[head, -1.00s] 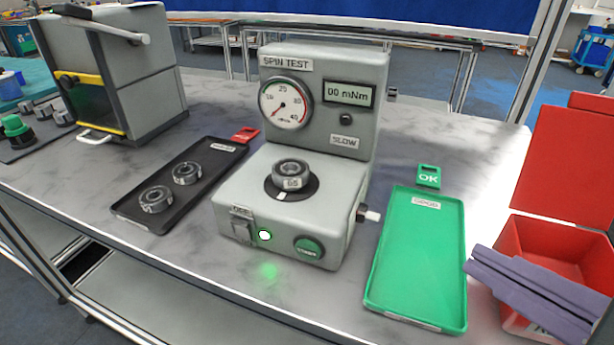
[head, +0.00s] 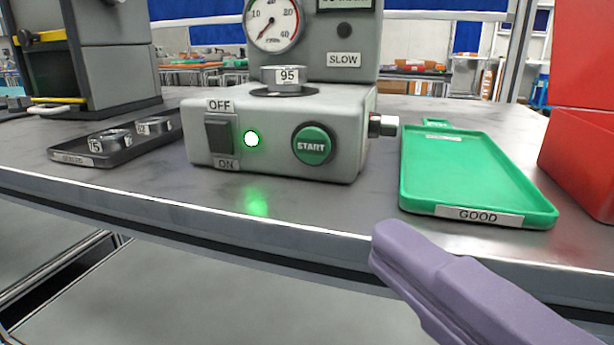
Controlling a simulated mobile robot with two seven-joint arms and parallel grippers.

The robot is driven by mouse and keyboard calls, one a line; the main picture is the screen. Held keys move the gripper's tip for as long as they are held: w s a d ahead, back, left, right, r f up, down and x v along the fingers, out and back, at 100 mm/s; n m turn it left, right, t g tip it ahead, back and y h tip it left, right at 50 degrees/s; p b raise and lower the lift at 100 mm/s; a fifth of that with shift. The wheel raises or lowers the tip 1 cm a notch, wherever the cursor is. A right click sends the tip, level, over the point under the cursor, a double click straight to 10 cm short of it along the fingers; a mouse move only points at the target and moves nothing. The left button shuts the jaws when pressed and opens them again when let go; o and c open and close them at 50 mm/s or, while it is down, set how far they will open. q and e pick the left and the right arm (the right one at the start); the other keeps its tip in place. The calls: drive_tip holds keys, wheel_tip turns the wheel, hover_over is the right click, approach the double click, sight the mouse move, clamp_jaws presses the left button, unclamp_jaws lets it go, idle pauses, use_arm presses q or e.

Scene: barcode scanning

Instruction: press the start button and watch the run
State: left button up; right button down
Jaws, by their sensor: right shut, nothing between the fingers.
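The grey spin tester (head: 275,155) stands on the bench with its green START button (head: 312,146) on the front face. Left of the button, a green lamp (head: 251,139) is lit beside the OFF/ON switch (head: 219,136). A bearing marked 95 (head: 287,75) sits on the tester's dark round seat. The dial gauge (head: 272,22) is cut off at the top, and most of the display is out of frame. My right gripper (head: 385,250) is shut and empty, in front of the bench edge, below and right of the button and apart from it. My left gripper is not in view.
The green GOOD tray (head: 470,178) is empty, right of the tester. A red bin (head: 580,165) stands at the far right. A black tray (head: 100,158) with two bearings lies left, near a grey cabinet (head: 110,70). Bench space before the button is clear.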

drive_tip(key=shift+w, duration=0.1)
approach(300, 146)
drive_tip(key=a, duration=0.1)
drive_tip(key=w+a, duration=0.2)
drive_tip(key=a, duration=0.1)
drive_tip(key=shift+w+d+b, duration=0.15)
drive_tip(key=shift+w+d, duration=0.1)
drive_tip(key=shift+w, duration=0.25)
drive_tip(key=shift+w+d+b, duration=0.15)
drive_tip(key=shift+w+d, duration=0.05)
drive_tip(key=shift+w, duration=0.35)
drive_tip(key=shift+w+d, duration=0.2)
drive_tip(key=shift+w, duration=0.3)
